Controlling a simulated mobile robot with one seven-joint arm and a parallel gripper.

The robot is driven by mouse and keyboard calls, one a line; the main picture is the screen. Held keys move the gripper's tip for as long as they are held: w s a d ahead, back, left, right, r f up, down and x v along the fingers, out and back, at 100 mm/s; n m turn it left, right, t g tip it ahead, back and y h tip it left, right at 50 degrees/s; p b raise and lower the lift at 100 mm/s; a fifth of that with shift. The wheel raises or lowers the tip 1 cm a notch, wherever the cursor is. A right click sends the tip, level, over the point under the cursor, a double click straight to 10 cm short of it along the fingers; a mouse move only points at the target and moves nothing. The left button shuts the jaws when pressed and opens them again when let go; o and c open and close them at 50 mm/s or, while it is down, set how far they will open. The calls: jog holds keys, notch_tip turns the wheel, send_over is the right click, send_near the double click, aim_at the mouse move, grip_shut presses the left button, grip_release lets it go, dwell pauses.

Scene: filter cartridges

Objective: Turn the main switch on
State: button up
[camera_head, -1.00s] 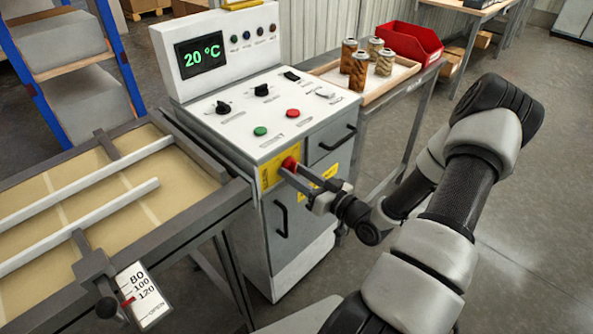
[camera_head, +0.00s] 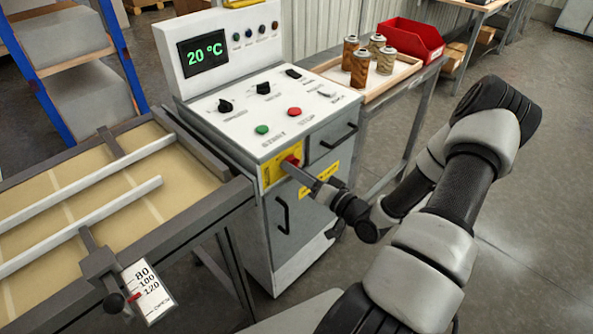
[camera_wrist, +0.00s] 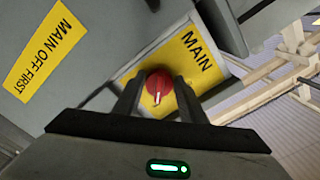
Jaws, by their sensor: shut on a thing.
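The main switch (camera_wrist: 158,84) is a red round knob with a white mark on a yellow plate (camera_wrist: 193,55) labelled "MAIN". In the head view the switch (camera_head: 291,161) is on the front of the grey control cabinet (camera_head: 287,240), below its sloped top panel. My gripper (camera_head: 300,171) reaches it from the right. In the wrist view my gripper (camera_wrist: 158,92) has its two fingers on either side of the knob, shut on it. The white mark points down toward my gripper in the wrist view. The fingers partly hide the plate.
A green button (camera_head: 262,129) and a red button (camera_head: 294,111) sit on the top panel. A tray (camera_head: 396,83) with several cartridges stands behind. Floor at right is clear.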

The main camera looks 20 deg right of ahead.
jog(key=o, duration=1.1)
jog(key=shift+c, duration=0.2)
jog(key=v, duration=1.7)
jog(key=shift+s+p, duration=0.2)
jog(key=shift+p, duration=0.25)
jog(key=shift+w+d, duration=0.1)
